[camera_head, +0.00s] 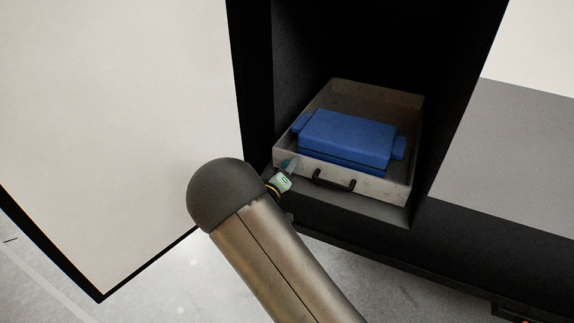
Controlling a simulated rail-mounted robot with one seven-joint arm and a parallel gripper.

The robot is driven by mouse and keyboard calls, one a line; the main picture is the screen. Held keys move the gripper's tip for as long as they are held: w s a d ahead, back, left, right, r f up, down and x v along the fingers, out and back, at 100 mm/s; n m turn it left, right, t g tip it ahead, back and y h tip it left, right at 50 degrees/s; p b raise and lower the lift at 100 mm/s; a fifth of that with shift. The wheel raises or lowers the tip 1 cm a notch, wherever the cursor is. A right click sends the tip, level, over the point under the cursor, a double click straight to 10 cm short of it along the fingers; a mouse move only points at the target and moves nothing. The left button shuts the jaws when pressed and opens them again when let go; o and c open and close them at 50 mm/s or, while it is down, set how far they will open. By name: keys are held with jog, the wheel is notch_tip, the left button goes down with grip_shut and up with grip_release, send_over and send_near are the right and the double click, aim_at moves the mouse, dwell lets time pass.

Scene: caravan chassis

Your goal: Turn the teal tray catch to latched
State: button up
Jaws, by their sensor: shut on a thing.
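The teal tray catch (288,164) shows as a small patch at the left front corner of the grey metal tray (365,181). My gripper (288,174) is at the catch, shut on it, in front of the tray's left end. My own arm and wrist hide much of the gripper, and the fingertips are very small in the view. The catch's exact angle cannot be made out. The tray sits inside the dark compartment and has a black handle (334,181) on its front.
A blue case (347,139) lies in the tray. A large white door panel (110,110) stands open at the left, close to my arm. The compartment's dark walls (455,100) bound the tray at the right. Open floor (180,275) shows at the lower left.

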jog(key=shift+n+p, duration=0.5)
jog(key=shift+n, duration=1)
jog(key=o, duration=1)
jog(key=b+v, duration=0.3)
jog(key=v, duration=1.4)
jog(key=shift+s+a+f, duration=0.1)
jog(key=shift+s+a, duration=0.05)
jog(key=shift+s, duration=0.1)
